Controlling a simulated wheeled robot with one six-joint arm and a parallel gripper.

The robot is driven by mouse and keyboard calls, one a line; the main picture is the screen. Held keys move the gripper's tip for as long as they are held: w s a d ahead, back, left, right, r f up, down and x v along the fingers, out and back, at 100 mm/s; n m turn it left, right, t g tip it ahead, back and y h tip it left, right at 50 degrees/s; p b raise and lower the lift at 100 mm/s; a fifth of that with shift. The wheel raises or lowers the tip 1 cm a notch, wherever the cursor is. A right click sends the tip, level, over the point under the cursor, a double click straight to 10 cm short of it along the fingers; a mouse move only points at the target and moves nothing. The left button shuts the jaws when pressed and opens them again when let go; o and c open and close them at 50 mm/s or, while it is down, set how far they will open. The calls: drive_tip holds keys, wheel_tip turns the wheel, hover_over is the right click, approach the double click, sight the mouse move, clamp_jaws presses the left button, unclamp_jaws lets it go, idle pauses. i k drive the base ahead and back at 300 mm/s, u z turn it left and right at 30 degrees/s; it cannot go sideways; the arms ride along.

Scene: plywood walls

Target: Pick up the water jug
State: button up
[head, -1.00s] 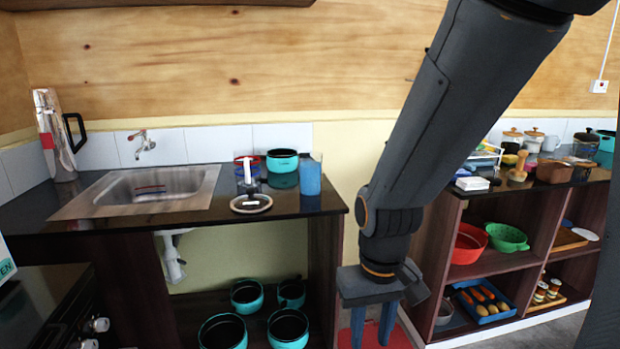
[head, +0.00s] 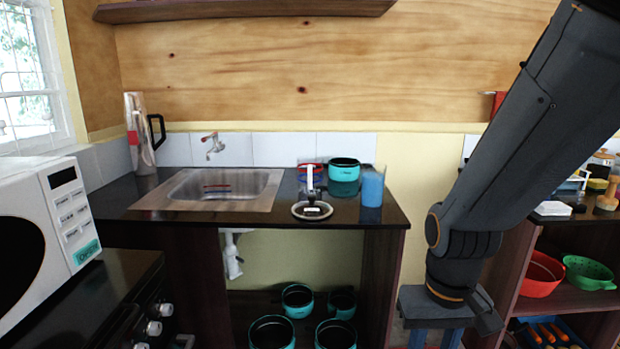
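A tall clear jug (head: 140,134) with a black handle and a red patch stands upright at the back left corner of the dark counter, left of the sink. I take it to be the water jug. My gripper (head: 433,339) points down at the lower right of the head view, in front of and right of the counter's right end. It is far from the jug. Its two blue fingers stand apart with no object seen between them; their tips are cut off by the bottom edge.
The counter (head: 380,215) holds a steel sink (head: 225,185), a teal pot (head: 344,177) and a blue cup (head: 372,188). More pots (head: 298,300) sit below. A white microwave (head: 40,215) stands at the near left. A shelf unit (head: 575,298) is at the right.

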sight(373, 173)
drive_tip(key=u, duration=0.05)
drive_tip(key=k, duration=0.5)
drive_tip(key=z, duration=0.95)
drive_tip(key=i, duration=1.35)
drive_tip(key=u, duration=0.75)
drive_tip(key=i, duration=0.35)
drive_tip(key=u, duration=0.2)
